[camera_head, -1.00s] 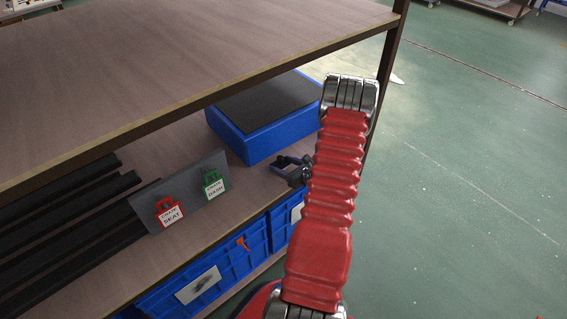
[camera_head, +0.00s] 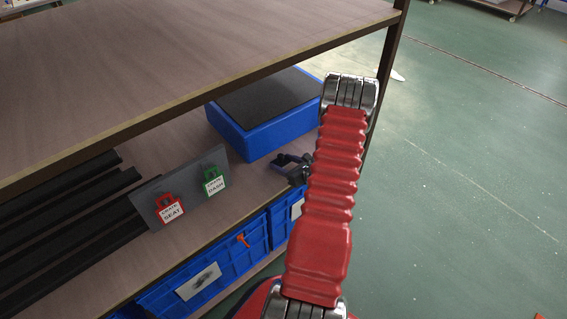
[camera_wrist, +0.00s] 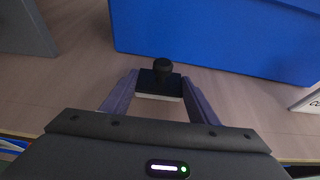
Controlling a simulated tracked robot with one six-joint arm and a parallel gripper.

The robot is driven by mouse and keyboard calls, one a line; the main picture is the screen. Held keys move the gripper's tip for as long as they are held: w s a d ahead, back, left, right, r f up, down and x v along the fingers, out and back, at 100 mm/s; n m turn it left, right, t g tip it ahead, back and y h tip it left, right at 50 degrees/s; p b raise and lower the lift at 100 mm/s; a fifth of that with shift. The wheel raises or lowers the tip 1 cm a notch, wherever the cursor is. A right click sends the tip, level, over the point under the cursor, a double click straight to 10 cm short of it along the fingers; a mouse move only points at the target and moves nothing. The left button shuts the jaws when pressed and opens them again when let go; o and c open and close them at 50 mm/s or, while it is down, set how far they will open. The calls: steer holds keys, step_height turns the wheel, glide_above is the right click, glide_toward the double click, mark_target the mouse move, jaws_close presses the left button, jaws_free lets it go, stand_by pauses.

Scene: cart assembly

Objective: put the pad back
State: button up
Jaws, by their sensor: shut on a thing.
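The pad (camera_wrist: 160,84) is a small dark block with a round black knob on top and a pale lower edge. In the wrist view it sits between the two fingers of my gripper (camera_wrist: 160,92), which is shut on it. In the head view my gripper (camera_head: 290,164) is over the lower shelf, in front of the blue box, and partly hidden by my red arm. I cannot make out the pad clearly there. I cannot tell whether its underside touches the shelf.
A blue box with a dark top (camera_head: 240,138) stands behind my gripper. A grey board (camera_head: 150,200) with red and green tags stands to the left, near dark bars (camera_head: 60,225). Blue bins (camera_head: 215,270) sit below. The upper shelf (camera_head: 180,60) overhangs, with a post at right.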

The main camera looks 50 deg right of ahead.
steer(key=shift+f, duration=0.25)
steer(key=o, duration=1.2)
steer(key=shift+a+f, duration=0.2)
steer(key=shift+a, duration=0.15)
steer(key=shift+s, duration=0.15)
steer(key=v, duration=0.9)
steer(key=d+v, duration=0.1)
steer(key=v, duration=0.3)
steer(key=shift+s+r, duration=0.35)
steer(key=shift+r, duration=0.05)
